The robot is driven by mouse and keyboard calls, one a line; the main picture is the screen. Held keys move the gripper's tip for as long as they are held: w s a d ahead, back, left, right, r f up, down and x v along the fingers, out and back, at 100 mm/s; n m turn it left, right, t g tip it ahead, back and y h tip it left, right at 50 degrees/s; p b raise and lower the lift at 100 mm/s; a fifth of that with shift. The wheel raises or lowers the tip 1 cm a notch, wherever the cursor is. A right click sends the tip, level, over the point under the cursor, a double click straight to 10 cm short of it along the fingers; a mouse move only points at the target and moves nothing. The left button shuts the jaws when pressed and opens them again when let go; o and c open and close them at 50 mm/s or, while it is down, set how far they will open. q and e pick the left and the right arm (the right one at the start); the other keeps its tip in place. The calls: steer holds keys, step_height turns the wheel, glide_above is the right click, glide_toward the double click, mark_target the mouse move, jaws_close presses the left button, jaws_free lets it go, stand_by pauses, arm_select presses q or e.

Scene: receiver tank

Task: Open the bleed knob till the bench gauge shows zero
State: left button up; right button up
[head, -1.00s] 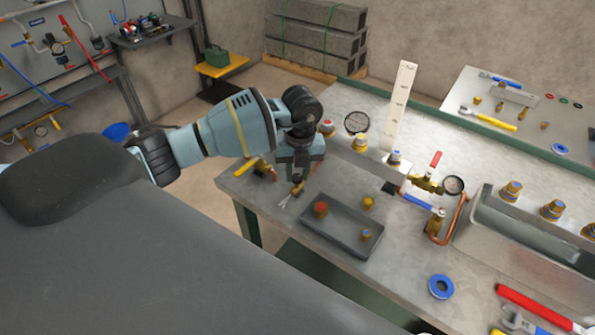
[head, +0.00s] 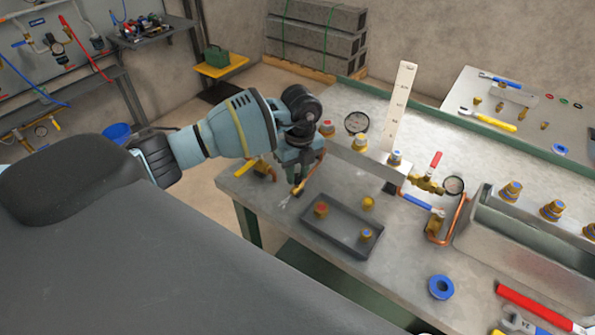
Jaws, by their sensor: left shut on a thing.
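My left gripper (head: 298,182) is at the left end of the bench, pointing down and shut on a small brass piece (head: 297,190) that appears to be the bleed knob. The fingers hide most of it. A round gauge (head: 357,122) lies behind the metal block, and a second gauge (head: 453,186) sits on the brass valve fitting to the right. I cannot read either dial or tell which is the bench gauge. My right gripper is not in view.
A yellow-handled valve (head: 262,168) is close left of the gripper. A grey tray (head: 342,232) with brass fittings lies just in front. A white upright scale (head: 400,105) and a red-handled valve (head: 434,163) stand to the right.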

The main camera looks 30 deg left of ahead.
mark_target(298, 176)
arm_select(q)
steer(key=o, duration=1)
steer(key=shift+w+r, duration=0.15)
steer(key=shift+r, duration=3.75)
